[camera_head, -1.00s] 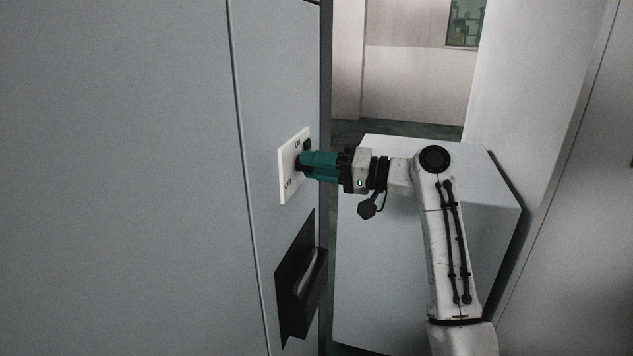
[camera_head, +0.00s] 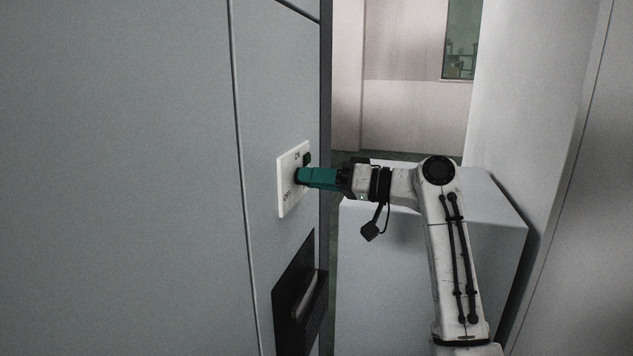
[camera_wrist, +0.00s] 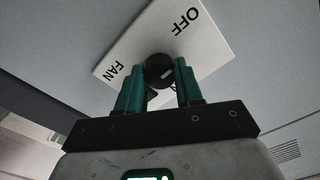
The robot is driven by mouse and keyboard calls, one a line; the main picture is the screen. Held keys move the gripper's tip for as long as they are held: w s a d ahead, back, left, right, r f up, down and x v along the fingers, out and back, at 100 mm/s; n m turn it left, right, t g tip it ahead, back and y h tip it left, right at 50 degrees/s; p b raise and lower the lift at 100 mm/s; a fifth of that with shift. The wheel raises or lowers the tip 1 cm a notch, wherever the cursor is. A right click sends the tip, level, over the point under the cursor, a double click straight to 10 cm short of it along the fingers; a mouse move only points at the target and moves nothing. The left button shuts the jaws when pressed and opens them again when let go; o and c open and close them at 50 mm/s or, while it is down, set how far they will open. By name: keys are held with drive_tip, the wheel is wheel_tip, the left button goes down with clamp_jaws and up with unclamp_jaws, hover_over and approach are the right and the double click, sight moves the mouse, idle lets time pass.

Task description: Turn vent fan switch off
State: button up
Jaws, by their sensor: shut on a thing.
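The vent fan switch plate (camera_head: 287,196) is white and fixed on the grey panel left of centre in the head view. It is lettered ON near its top and OFF near its bottom. In the wrist view the plate (camera_wrist: 213,38) shows the words OFF and FAN around a round black knob (camera_wrist: 158,68). My gripper (camera_head: 301,176), with teal fingers, reaches the plate from the right. In the wrist view its fingers (camera_wrist: 160,80) sit on both sides of the knob, shut on it. In the head view the fingers hide most of the knob.
A black recessed handle (camera_head: 299,300) is in the panel below the plate. A pale grey box (camera_head: 430,270) stands behind my arm, and a light wall (camera_head: 530,120) rises on the right. A window (camera_head: 461,40) is at the back.

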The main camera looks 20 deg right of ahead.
drive_tip(key=shift+f, duration=0.2)
drive_tip(key=o, duration=1)
drive_tip(key=shift+r, duration=0.1)
drive_tip(key=shift+o, duration=0.2)
drive_tip(key=v, duration=1.1)
drive_tip(key=shift+a, duration=0.1)
